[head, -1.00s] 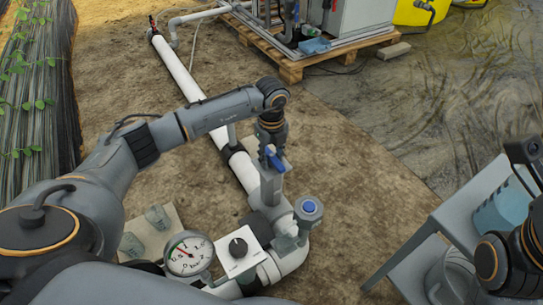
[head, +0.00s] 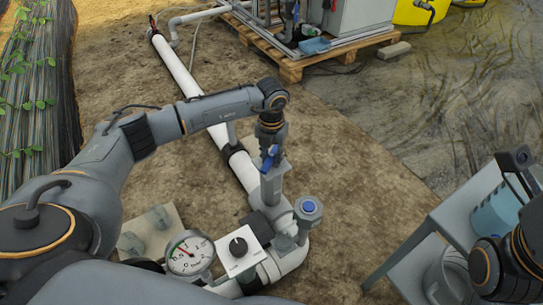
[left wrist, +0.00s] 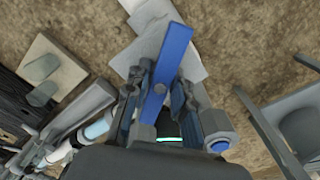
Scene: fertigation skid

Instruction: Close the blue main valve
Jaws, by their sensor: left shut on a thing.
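The blue main valve's lever (head: 269,159) shows just below the end of my left arm, above the white pipe. In the left wrist view the blue lever (left wrist: 173,55) runs up between the two dark fingers of my left gripper (left wrist: 163,92). The left gripper is shut on the lever, one finger on each side. In the head view the left gripper (head: 271,150) points down and its fingers are hard to make out. The valve body is mostly hidden behind the gripper and lever. My right gripper is out of the picture; only part of the right arm shows.
A round pressure gauge (head: 189,253), a white box with a black knob (head: 243,249) and a blue-topped fitting (head: 307,210) stand close to the valve. A grey shelf (head: 414,246) with containers is at right. Bare soil lies between.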

